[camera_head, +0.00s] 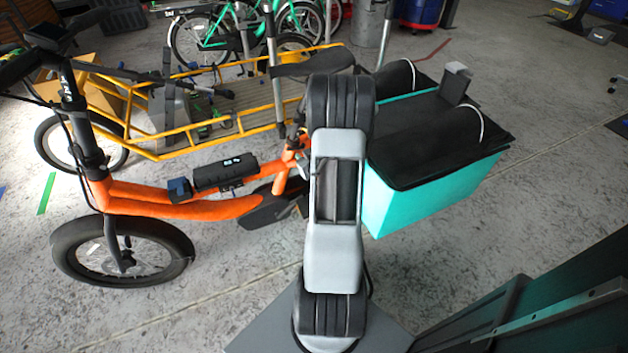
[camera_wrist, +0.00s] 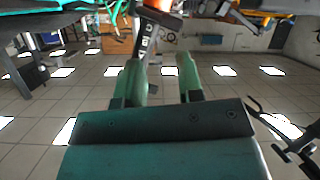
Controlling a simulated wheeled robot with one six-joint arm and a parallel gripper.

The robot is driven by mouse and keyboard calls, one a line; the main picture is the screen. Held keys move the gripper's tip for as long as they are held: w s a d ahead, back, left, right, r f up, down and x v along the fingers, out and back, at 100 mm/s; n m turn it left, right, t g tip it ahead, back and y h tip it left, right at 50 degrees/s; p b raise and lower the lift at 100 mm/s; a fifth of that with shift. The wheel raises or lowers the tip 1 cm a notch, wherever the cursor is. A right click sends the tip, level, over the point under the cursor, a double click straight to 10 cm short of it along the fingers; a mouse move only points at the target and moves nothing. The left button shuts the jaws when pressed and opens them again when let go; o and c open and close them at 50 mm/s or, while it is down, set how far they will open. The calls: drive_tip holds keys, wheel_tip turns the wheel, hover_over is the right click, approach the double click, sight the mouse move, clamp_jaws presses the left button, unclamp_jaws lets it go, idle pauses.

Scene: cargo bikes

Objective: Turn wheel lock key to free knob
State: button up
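The wheel lock key and the knob cannot be made out in either view. In the head view the orange cargo bike (camera_head: 180,207) stands side-on, and my grey and black arm covers its rear part, where a lock could be hidden. In the wrist view my gripper (camera_wrist: 161,68) shows two green fingers standing apart with nothing between their tips. Just beyond the left finger is a dark tube with white lettering (camera_wrist: 146,38), topped by a dark bar; I cannot tell whether it touches the finger. My gripper is hidden in the head view.
A teal cargo box (camera_head: 425,190) with a black cover stands right of my arm. A yellow cargo bike (camera_head: 215,125) stands behind the orange one, with green bikes (camera_head: 205,40) farther back. A dark panel (camera_head: 560,300) stands at lower right. Grey floor is clear at front left.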

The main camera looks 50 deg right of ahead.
drive_tip(key=s+d+f+m+t+h+b, duration=0.1)
drive_tip(key=s+d+f+t+b, duration=0.2)
drive_tip(key=f, duration=0.4)
drive_tip(key=s+d+f+m+t+h+b, duration=0.1)
drive_tip(key=s+f+b, duration=0.1)
drive_tip(key=s+f, duration=0.35)
drive_tip(key=x, duration=0.4)
drive_tip(key=b+x, duration=0.1)
drive_tip(key=x, duration=0.4)
drive_tip(key=f+b+x, duration=0.1)
drive_tip(key=x, duration=0.3)
drive_tip(key=shift+w+a, duration=0.2)
drive_tip(key=shift+w, duration=0.15)
drive_tip(key=shift+r, duration=0.1)
drive_tip(key=shift+c, duration=0.5)
clamp_jaws()
drive_tip(key=shift+m, duration=0.3)
